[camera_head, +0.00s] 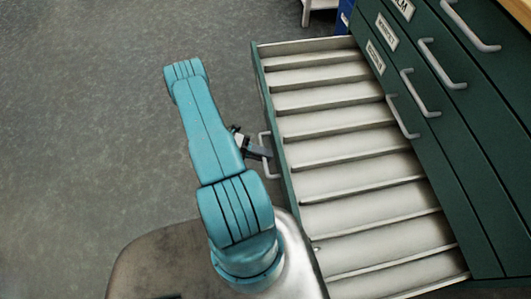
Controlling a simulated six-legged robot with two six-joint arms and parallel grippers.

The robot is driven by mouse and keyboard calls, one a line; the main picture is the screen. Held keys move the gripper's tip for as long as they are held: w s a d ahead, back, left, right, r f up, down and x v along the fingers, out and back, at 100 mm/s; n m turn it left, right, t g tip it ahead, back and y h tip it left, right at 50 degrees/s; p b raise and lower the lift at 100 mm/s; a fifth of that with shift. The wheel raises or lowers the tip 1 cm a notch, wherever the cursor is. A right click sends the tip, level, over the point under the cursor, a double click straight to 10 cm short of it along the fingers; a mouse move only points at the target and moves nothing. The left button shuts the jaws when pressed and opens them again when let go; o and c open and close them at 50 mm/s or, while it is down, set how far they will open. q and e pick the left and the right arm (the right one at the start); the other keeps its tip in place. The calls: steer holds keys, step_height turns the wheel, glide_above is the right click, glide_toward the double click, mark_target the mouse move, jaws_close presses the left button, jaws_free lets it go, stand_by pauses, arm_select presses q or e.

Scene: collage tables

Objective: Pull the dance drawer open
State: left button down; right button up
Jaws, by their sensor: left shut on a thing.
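A wide green drawer (258,75) stands pulled out from a green cabinet (455,130). Its pale inside is split by several thin dividers, and the compartments look empty. A light metal handle (266,140) is on the drawer's front. My left gripper (262,152), at the end of my teal arm, is shut on this handle. The fingertips are small and dark, and the arm hides part of them. Any label on the open drawer's front is not visible, so I cannot read its name. My right gripper is not in view.
Closed drawers above carry handles (403,117) and white labels (386,32), too small to read surely. A wooden top (518,10) shows at the upper right. Grey floor (80,120) to the left is clear. A pale stand (318,6) is at the top.

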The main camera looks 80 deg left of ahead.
arm_select(q)
steer(key=shift+w+a, duration=0.1)
steer(key=c, duration=1.4)
jaws_free()
steer(key=v, duration=1.6)
steer(key=shift+p, duration=0.35)
steer(key=shift+s, duration=0.2)
